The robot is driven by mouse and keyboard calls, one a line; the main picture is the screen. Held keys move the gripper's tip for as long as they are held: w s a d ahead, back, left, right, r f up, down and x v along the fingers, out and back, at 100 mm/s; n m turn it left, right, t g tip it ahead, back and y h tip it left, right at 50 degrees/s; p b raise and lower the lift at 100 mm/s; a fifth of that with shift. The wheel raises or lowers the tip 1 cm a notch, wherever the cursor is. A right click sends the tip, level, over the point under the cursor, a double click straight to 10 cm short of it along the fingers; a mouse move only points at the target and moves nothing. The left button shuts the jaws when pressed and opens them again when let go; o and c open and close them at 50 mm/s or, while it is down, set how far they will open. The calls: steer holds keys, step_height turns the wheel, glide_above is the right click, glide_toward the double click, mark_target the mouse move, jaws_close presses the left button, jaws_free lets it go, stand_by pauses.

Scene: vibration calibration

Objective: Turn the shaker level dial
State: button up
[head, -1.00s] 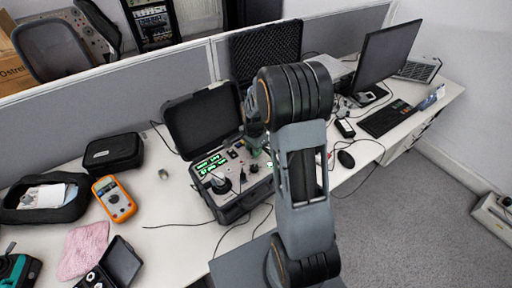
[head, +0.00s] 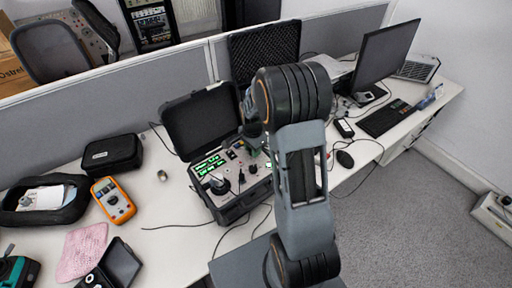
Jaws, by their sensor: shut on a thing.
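The shaker unit (head: 232,206) is an open black case on the desk, with a light panel of knobs, cables and green lit displays (head: 209,165). A dark round part (head: 219,186) stands at the panel's left front. My gripper (head: 254,143) is at the panel's upper right, partly hidden behind my own arm. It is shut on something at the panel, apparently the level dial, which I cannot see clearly. The case lid (head: 201,120) stands open behind the panel.
An orange multimeter (head: 113,200), a black pouch (head: 112,153) and an open black bag (head: 72,205) lie to the left. A monitor (head: 386,57), keyboard (head: 387,118) and mouse (head: 345,160) are to the right. Loose cables cross the desk; a grey partition stands behind.

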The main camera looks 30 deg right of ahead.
steer(key=shift+a, duration=0.1)
stand_by(0.3)
steer(key=o, duration=0.8)
steer(key=shift+a, duration=0.15)
steer(key=shift+o, duration=0.7)
steer(key=shift+d, duration=0.2)
step_height(320, 180, up, 14)
steer(key=b, duration=0.1)
steer(key=shift+f, duration=0.1)
